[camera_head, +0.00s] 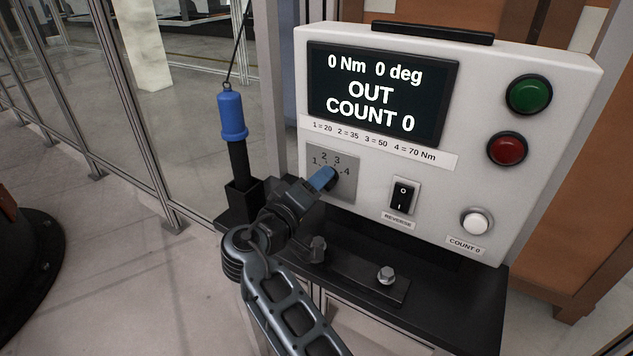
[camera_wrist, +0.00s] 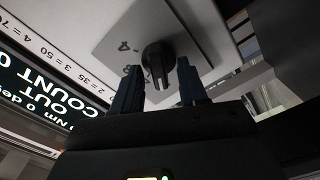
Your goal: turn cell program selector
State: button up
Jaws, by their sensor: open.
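The cell program selector (camera_wrist: 158,58) is a black knob on a grey square plate (camera_head: 345,160) numbered 1 to 4. The plate is on the lower left of the white control box (camera_head: 530,190). My gripper (camera_head: 325,179) is at the knob, its blue fingertips close to the plate, and hides most of the knob in the head view. In the wrist view my gripper (camera_wrist: 158,88) is open, one finger on each side of the knob, with gaps showing. Which number the knob points to is hard to tell.
The display (camera_head: 375,95) reads 0 Nm, 0 deg, OUT, COUNT 0. A reverse rocker switch (camera_head: 403,196), white button (camera_head: 476,222), red button (camera_head: 507,149) and green button (camera_head: 529,95) are to the right. A blue-handled tool (camera_head: 232,117) stands in a holder at left. Bolts (camera_head: 386,274) stand below.

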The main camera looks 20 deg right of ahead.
grip_shut()
dwell(0.3)
jog(key=shift+f+b, duration=0.15)
jog(key=shift+b, duration=0.35)
jog(key=m+b, duration=0.7)
jog(key=b, duration=0.7)
jog(key=shift+s+d+m+b, duration=0.1)
jog(key=shift+m+b, duration=0.3)
jog(key=shift+r, duration=0.2)
